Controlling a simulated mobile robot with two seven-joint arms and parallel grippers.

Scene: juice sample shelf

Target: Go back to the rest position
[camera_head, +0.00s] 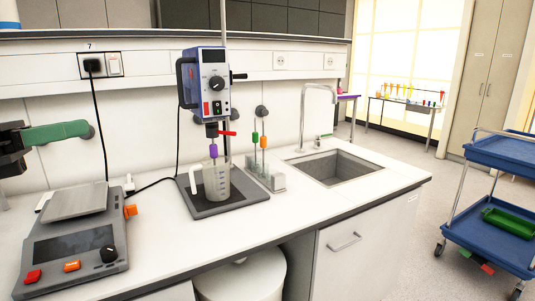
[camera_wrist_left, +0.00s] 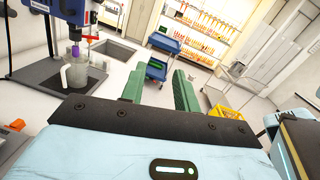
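My left gripper (camera_head: 84,130) comes in at the left edge of the head view, with its green fingers pointing right. It is above and behind the balance, apart from it. In the left wrist view the two green fingers (camera_wrist_left: 159,80) stand apart with nothing between them, so the gripper is open and empty. My right gripper is in neither view.
A grey balance (camera_head: 75,245) stands on the bench at left. An overhead stirrer (camera_head: 205,85) hangs over a beaker (camera_head: 217,183). A small rack (camera_head: 264,175) and a sink (camera_head: 340,167) are to the right. A blue cart (camera_head: 490,240) stands on the floor at right.

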